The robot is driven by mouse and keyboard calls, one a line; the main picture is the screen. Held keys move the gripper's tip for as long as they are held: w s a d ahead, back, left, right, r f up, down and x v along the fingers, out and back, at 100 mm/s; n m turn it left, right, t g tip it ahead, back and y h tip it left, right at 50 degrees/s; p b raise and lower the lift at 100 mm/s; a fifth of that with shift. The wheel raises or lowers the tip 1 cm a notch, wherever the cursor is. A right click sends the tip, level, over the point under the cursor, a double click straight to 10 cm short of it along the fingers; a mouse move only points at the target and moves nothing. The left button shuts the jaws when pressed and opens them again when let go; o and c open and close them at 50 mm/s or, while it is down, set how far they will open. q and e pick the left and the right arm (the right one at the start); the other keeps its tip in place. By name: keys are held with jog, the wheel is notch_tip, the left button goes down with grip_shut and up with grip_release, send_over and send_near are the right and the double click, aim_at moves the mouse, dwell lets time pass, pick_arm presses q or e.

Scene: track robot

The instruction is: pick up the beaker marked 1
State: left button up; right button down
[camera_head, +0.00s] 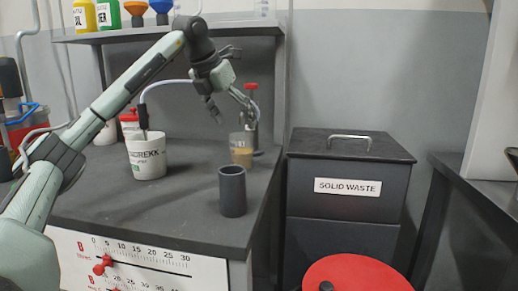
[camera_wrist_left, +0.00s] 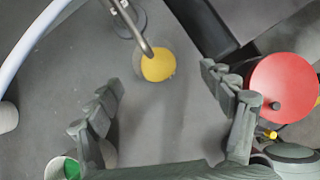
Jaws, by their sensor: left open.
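A clear beaker with amber-yellow contents (camera_head: 241,148) stands on the dark bench near its right edge in the head view. Its marking is too small to read, so I cannot confirm a 1. The yellow contents also show in the left wrist view (camera_wrist_left: 158,68), beyond and between the fingertips. My left gripper (camera_head: 234,108) is open and empty above the beaker, apart from it. Its two spread fingers show in the left wrist view (camera_wrist_left: 160,88). A curved metal pipe partly covers the beaker there. My right gripper is not in view.
A dark grey cup (camera_head: 232,192) stands in front of the beaker. A white lettered container (camera_head: 147,160) stands left. A red-topped item (camera_head: 251,92) is close behind. A solid waste bin (camera_head: 347,187) stands right of the bench, with a red disc (camera_head: 355,274) before it. A shelf (camera_head: 130,34) hangs above.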

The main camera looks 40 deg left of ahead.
aim_at(241, 137)
pick_arm(q)
jog(key=shift+w+a+f, duration=0.1)
jog(key=shift+w+f, duration=0.35)
jog(key=shift+w, duration=0.1)
jog(key=x, duration=0.6)
jog(key=shift+s+a+f, duration=0.2)
jog(key=shift+s+a, duration=0.1)
jog(key=shift+a, duration=0.1)
jog(key=shift+w+f, duration=0.15)
jog(key=c, duration=1.5)
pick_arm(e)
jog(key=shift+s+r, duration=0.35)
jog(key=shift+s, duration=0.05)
pick_arm(q)
jog(key=shift+r, duration=0.3)
jog(key=shift+c, duration=0.2)
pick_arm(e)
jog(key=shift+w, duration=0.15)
